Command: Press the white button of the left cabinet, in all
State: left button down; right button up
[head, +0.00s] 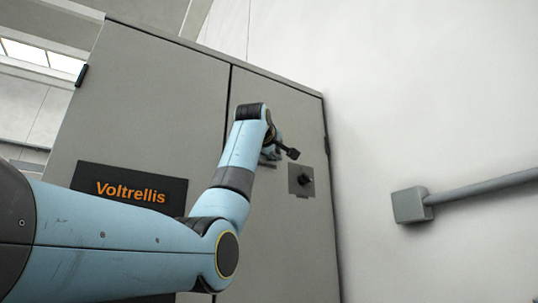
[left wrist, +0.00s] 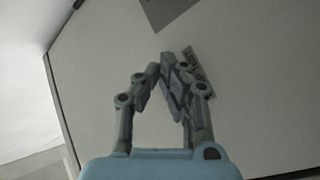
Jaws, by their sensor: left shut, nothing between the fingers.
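The grey cabinet (head: 150,100) fills the middle of the head view, with its right door (head: 285,240) beyond my left arm. My left gripper (head: 269,155) is small there, at the right door, partly hidden by my wrist. In the left wrist view the left gripper (left wrist: 165,58) is shut and empty, its fingertips together in front of the pale door surface. A small grey strip (left wrist: 203,75) shows just right of the fingers, partly hidden by them. I cannot make out a white button in either view, nor whether the fingertips touch the door. My right gripper is not in view.
A dark knob (head: 306,180) on a grey plate sits right of the gripper. A black "Voltrellis" sign (head: 130,189) is on the left door. A grey box (head: 410,205) with a pipe is on the white wall at the right.

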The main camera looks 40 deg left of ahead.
pick_arm(q)
jog(key=shift+w+a, duration=0.15)
jog(key=shift+a, duration=0.35)
dwell(0.7)
jog(key=shift+d, duration=0.2)
jog(key=shift+s+d+b, duration=0.3)
jog(key=shift+d+b, duration=0.05)
jog(key=shift+d, duration=0.2)
jog(key=d, duration=0.1)
jog(key=s+d+b, duration=0.1)
jog(key=d, duration=0.1)
jog(key=s+d+b, duration=0.1)
jog(key=shift+d, duration=0.3)
dwell(0.9)
